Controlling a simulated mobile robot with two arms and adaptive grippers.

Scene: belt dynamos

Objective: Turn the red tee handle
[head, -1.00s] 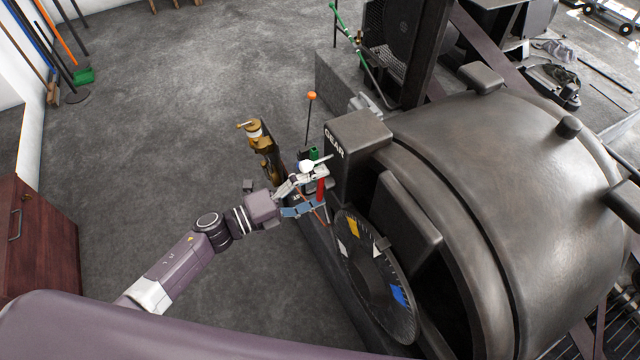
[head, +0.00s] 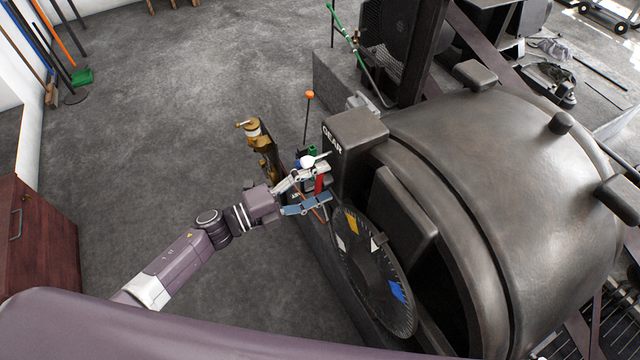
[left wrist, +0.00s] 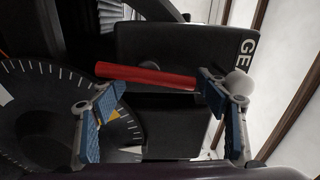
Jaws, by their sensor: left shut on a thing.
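The red tee handle (left wrist: 148,76) shows in the left wrist view as a round bar lying nearly level, with its left end slightly higher. My left gripper (left wrist: 158,95) has one blue-padded finger at each end of the bar and is shut on it lengthwise. In the head view the handle (head: 319,184) is a small red piece between the fingers of my left gripper (head: 322,188), beside the dark box marked GEAR. My right gripper is not in view.
A graduated dial (head: 375,270) with yellow, white and blue marks sits just below the gripper. A white ball knob (left wrist: 238,84) is close beside the right finger. The GEAR box (head: 355,130), a brass fitting (head: 262,140) and an orange-topped rod (head: 308,110) are nearby. Open floor lies left.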

